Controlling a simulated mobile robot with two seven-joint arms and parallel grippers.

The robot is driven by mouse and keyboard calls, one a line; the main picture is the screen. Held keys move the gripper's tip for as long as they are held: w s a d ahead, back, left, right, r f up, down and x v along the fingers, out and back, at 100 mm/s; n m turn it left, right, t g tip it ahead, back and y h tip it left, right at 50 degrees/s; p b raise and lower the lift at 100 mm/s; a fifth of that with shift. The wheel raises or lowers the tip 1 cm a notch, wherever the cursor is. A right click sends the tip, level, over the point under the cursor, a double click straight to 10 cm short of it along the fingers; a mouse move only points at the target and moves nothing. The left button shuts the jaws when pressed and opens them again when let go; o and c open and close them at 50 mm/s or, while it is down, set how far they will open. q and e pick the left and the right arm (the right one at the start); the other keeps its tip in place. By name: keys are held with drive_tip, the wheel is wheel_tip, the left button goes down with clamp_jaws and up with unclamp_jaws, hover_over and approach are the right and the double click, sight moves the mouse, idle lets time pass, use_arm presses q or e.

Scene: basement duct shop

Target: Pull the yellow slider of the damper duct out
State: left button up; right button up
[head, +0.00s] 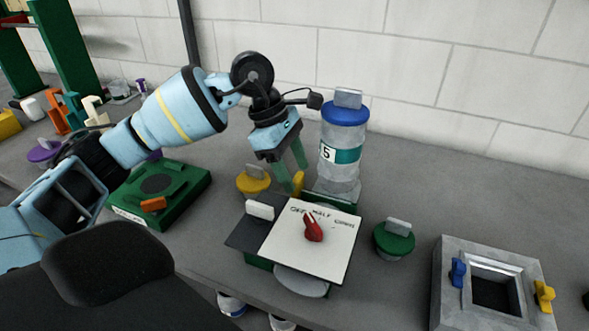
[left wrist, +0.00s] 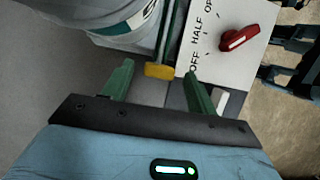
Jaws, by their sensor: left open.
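The damper duct (head: 330,242) has a white top plate marked OFF, HALF and OPEN, with a red pointer knob (head: 313,228) on it. The small yellow slider (head: 298,183) shows at its back edge, beside the grey duct cylinder. In the left wrist view the yellow slider (left wrist: 160,71) lies between the lines of the two green fingers, at about fingertip level. I cannot tell whether a finger touches it. My left gripper (head: 292,173) points down there with its fingers apart, open. My right gripper is not in view.
A grey cylinder (head: 340,165) with a blue lid stands close behind the slider. A green box (head: 180,190) is to the left, a grey square frame (head: 450,275) to the right. The bench behind the frame is clear.

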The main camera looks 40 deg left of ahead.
use_arm(q)
drive_tip(key=shift+d+f, duration=0.15)
drive_tip(key=shift+f, duration=0.3)
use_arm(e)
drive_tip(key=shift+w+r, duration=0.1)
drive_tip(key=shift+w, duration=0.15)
use_arm(q)
clamp_jaws()
drive_tip(key=s+a, duration=0.1)
drive_tip(key=a, duration=0.5)
drive_tip(key=shift+s+a+b, duration=0.15)
drive_tip(key=shift+b, duration=0.2)
drive_tip(key=shift+c, duration=1.6)
unclamp_jaws()
drive_tip(key=o, duration=0.3)
drive_tip(key=shift+s+a, duration=0.1)
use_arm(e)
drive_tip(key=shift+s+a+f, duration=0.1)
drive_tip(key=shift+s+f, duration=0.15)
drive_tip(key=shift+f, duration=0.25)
